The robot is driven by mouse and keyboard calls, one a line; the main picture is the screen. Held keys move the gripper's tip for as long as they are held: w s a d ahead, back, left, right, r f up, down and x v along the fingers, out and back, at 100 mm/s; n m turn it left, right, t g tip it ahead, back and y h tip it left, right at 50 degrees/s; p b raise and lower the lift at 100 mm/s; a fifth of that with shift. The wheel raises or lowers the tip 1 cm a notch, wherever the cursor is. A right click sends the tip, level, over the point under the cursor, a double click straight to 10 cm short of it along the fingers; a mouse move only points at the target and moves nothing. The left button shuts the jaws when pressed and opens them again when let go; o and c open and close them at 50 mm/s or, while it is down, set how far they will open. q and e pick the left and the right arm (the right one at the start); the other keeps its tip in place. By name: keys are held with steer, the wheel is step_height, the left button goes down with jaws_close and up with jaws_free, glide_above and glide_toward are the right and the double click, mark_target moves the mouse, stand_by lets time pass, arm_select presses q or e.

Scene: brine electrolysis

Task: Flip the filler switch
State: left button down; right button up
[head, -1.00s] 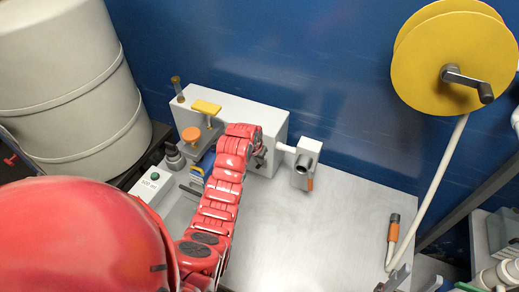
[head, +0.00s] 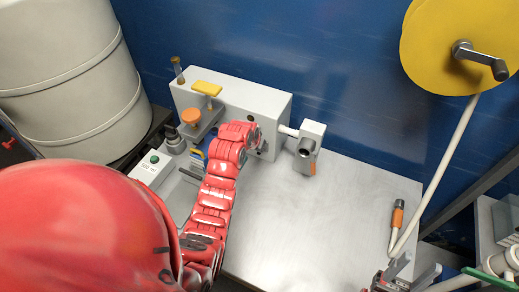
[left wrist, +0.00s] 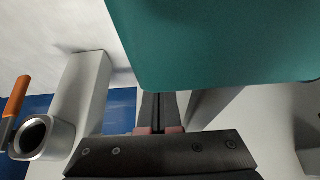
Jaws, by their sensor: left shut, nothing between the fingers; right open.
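A light grey filler box (head: 235,92) stands at the back of the metal table, with a yellow handle, an orange knob and a spout (head: 308,148) with an orange part at its right. I cannot clearly pick out the filler switch. My left arm reaches to the box's front and hides part of it and most of the left gripper. In the left wrist view the left gripper's dark fingers (left wrist: 160,108) are shut and empty, below a large teal surface (left wrist: 225,45). My right gripper (head: 387,278) is open at the bottom right, partly cut off.
A small white box with a green button (head: 155,159) and a label sits left of my arm. A large pale drum (head: 65,85) stands at the left, a yellow reel (head: 430,45) at upper right. An orange-and-black tool (head: 396,222) is at the table's right edge. The table's middle is clear.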

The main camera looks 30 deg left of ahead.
arm_select(q)
steer(key=shift+r, duration=0.85)
steer(key=shift+w+r, duration=0.2)
steer(key=shift+r, duration=0.1)
steer(key=shift+w+r, duration=0.35)
steer(key=shift+r, duration=0.25)
steer(key=shift+w+r, duration=0.3)
steer(key=shift+r, duration=0.3)
steer(key=w+b+v, duration=0.1)
steer(key=b+v, duration=0.1)
steer(key=v, duration=0.3)
step_height(320, 180, up, 6)
steer(key=p, duration=0.4)
glide_above(258, 153)
steer(key=s, duration=0.2)
steer(key=shift+d+f, duration=0.2)
steer(key=shift+w, duration=0.1)
